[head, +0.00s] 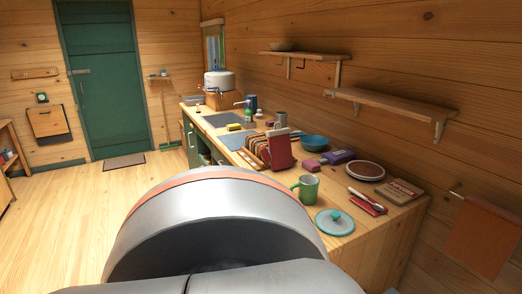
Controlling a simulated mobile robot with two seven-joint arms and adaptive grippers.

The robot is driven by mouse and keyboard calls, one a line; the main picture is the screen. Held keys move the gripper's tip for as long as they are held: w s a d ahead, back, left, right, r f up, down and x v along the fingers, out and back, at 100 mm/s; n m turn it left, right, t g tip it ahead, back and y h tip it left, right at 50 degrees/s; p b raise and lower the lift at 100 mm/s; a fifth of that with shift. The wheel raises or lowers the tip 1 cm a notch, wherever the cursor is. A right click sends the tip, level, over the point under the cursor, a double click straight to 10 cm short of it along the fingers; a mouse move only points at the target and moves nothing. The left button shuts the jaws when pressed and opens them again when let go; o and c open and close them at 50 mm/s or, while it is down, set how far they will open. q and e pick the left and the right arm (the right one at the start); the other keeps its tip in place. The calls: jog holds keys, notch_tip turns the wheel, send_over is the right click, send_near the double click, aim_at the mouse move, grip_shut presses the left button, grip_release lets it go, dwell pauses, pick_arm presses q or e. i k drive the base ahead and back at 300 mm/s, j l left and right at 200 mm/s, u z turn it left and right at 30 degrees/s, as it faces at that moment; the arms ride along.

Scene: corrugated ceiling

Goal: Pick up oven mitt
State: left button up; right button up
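I cannot make out an oven mitt for certain. A red upright thing (280,154) stands on the wooden counter (350,254), beside a striped item (248,160). A small flat red thing (366,203) lies nearer the counter's front end, with a pale-handled utensil by it. Both red things are too small to name surely. A large grey and orange part of my own arm fills the lower middle and hides part of the counter front and floor. Neither gripper shows.
On the counter are a green mug (307,188), a teal lid (335,222), a round dish (365,170), a blue bowl (313,143) and a book (399,191). Shelves (393,104) hang above. Open floor (92,210) lies left; a green door (103,80) is behind.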

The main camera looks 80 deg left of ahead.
aim_at(279, 154)
jog(key=u, duration=2.45)
jog(key=i+j, duration=0.25)
jog(key=j, duration=0.2)
jog(key=i+j+z, duration=0.1)
jog(key=i+j, duration=0.2)
jog(key=j, duration=0.15)
